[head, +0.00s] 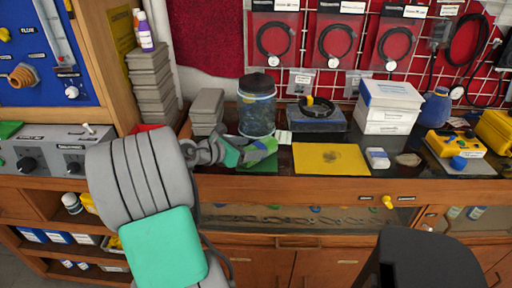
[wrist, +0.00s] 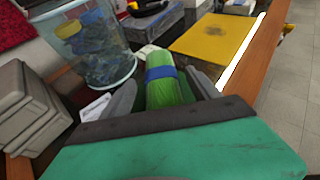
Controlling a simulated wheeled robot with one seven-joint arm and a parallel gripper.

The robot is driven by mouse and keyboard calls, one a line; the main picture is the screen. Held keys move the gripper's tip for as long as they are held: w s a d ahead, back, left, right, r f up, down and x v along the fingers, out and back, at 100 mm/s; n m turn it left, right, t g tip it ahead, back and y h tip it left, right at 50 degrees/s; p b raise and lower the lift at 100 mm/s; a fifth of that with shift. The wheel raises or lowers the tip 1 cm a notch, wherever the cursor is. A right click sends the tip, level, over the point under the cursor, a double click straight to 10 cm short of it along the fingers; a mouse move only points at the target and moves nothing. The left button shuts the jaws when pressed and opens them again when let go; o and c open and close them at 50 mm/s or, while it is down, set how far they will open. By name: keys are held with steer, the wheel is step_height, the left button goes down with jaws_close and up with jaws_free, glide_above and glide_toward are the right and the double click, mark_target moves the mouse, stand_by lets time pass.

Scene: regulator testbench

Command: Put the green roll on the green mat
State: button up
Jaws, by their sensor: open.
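The green roll (wrist: 165,88) has a blue band and lies lengthwise between my gripper's two fingers in the wrist view. My gripper (wrist: 162,92) is open, with one grey finger on each side of the roll. Whether the fingers touch it is hard to tell. In the head view my gripper (head: 264,150) is low over the dark counter, in front of the clear jar, and partly covers the roll. A flat yellow mat (head: 330,158) lies to the right on the counter.
A clear jar (head: 257,108) with a dark lid stands just behind my gripper. Grey stacked boxes (head: 207,108) are left of it. A black ring on a box (head: 316,112), white boxes (head: 388,105) and a yellow meter (head: 455,143) stand farther right. The counter's front edge is close.

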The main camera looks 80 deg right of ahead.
steer(key=p+v, duration=0.1)
steer(key=v, duration=0.8)
steer(key=shift+w+a, duration=0.1)
steer(key=shift+a, duration=0.05)
steer(key=w+a+f+m+t, duration=0.1)
steer(key=w, duration=0.1)
steer(key=w+a+f+t, duration=0.1)
steer(key=w+a, duration=0.1)
steer(key=w, duration=0.1)
steer(key=w+a+f+m+t+y, duration=0.1)
steer(key=w+a+t, duration=0.1)
steer(key=shift+w+a+f+m, duration=0.1)
steer(key=shift+w+f+m, duration=0.2)
steer(key=shift+w+f, duration=0.1)
steer(key=w+a+f+m+t+y, duration=0.2)
steer(key=w+a, duration=0.1)
steer(key=a, duration=0.6)
steer(key=w+a+f+m+t+y, duration=0.2)
steer(key=w+a+y, duration=0.15)
steer(key=a, duration=0.55)
steer(key=w+a+f+m+t+y, duration=0.2)
steer(key=w+a, duration=0.2)
steer(key=a, duration=0.5)
steer(key=s+a+m+y, duration=0.2)
steer(key=s+a+y, duration=0.1)
steer(key=a, duration=1)
steer(key=shift+s+f+m+g, duration=0.3)
steer(key=shift+s+f+g, duration=0.1)
steer(key=shift+s, duration=0.3)
